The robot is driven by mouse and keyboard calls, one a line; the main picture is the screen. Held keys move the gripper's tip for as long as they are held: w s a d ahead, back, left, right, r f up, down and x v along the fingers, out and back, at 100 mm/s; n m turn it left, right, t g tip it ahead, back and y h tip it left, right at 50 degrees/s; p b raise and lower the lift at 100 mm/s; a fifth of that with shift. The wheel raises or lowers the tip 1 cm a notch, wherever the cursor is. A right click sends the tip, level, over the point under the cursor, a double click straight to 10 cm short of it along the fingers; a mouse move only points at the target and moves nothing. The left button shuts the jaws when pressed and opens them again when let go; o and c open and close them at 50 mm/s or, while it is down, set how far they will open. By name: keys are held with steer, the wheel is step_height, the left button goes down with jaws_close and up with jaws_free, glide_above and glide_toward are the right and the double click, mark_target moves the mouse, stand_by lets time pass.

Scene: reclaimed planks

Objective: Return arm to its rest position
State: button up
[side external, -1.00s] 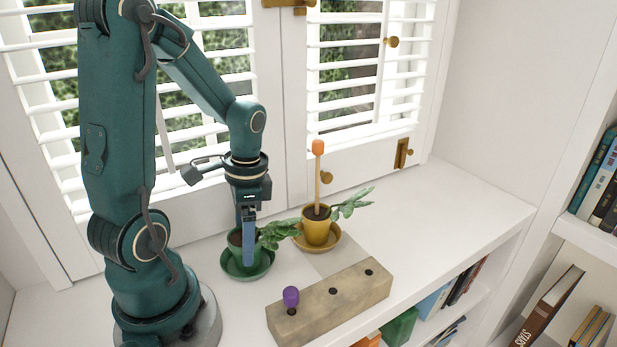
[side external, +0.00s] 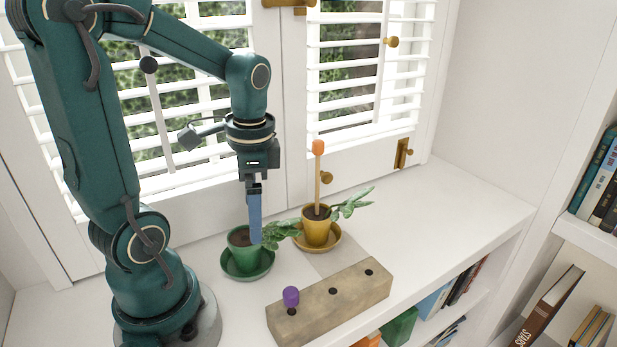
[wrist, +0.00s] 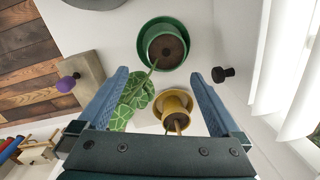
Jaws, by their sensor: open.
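My gripper (side external: 255,220) is a dark teal hand with blue fingers. It hangs pointing down, in front of the green pot (side external: 243,256) in the side view, and above the shelf. In the wrist view the two blue fingers (wrist: 165,95) stand wide apart with nothing held between them. The green pot with its saucer also shows there beyond the fingertips (wrist: 165,50). A leafy plant (wrist: 135,98) and the yellow pot (wrist: 173,104) appear between the fingers, lower than them.
The yellow pot (side external: 317,229) holds an orange-tipped stick (side external: 318,165). A wooden block (side external: 340,306) with holes holds a purple-topped peg (side external: 291,297) at the shelf's front. Window shutters (side external: 190,100) stand behind. The shelf's right part (side external: 440,210) is clear.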

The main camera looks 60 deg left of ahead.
steer(key=d+r+n+t, duration=0.1)
steer(key=d+r+t, duration=0.1)
steer(key=d, duration=0.3)
steer(key=s+d+r+n+t, duration=0.1)
steer(key=d+r+n+t, duration=0.1)
steer(key=d+r+t, duration=0.1)
steer(key=shift+d+t+h, duration=0.4)
steer(key=shift+d+t, duration=0.1)
steer(key=shift+d, duration=0.5)
steer(key=shift+s, duration=0.1)
steer(key=m+g, duration=0.2)
steer(key=g, duration=0.5)
glide_above(245, 239)
steer(key=w+d, duration=0.1)
steer(key=d, duration=0.1)
steer(key=shift+y, duration=0.3)
steer(key=f, duration=0.6)
steer(key=shift+a+f, duration=0.25)
steer(key=shift+f, duration=0.05)
steer(key=shift+s+a+f, duration=0.3)
steer(key=shift+f, duration=0.15)
steer(key=shift+s+f, duration=0.15)
steer(key=shift+f, duration=1.05)
steer(key=shift+s+f, duration=0.15)
steer(key=shift+f, duration=1.05)
